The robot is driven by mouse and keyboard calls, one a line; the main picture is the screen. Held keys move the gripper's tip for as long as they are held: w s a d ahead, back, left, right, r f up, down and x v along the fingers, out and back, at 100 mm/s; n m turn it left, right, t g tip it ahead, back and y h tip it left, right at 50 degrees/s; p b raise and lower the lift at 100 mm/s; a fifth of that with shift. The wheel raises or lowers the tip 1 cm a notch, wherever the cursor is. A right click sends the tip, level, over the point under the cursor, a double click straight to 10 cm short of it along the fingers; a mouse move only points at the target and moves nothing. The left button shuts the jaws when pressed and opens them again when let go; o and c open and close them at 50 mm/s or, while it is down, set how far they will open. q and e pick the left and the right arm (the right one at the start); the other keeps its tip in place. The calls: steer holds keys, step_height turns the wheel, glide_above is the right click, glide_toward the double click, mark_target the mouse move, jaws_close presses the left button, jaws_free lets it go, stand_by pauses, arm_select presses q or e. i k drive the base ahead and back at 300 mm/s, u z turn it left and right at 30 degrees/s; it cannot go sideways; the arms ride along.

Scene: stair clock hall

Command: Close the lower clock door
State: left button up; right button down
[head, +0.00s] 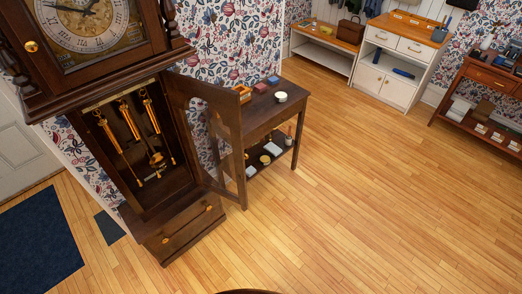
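The lower clock door (236,150) is a dark wooden frame with a glass pane. It stands wide open, hinged on the right side of the tall clock case (182,228) and swung out to the right. The open case shows brass weights (153,118) and a pendulum (157,160) hanging inside. Above it is the clock's hood with a round dial (85,20) and a brass knob (31,46). Neither of my grippers is in view.
A small dark side table (262,122) with small items stands right behind the open door. A white cabinet (392,72), a bench (325,45) and a brown table (480,80) line the far wall. A blue rug (40,245) lies left. The wooden floor (370,200) at right is clear.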

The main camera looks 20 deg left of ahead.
mark_target(181, 88)
steer(key=z, duration=0.2)
steer(key=i, duration=3.1)
steer(key=u, duration=3.8)
steer(key=i, duration=0.5)
steer(key=u, duration=0.15)
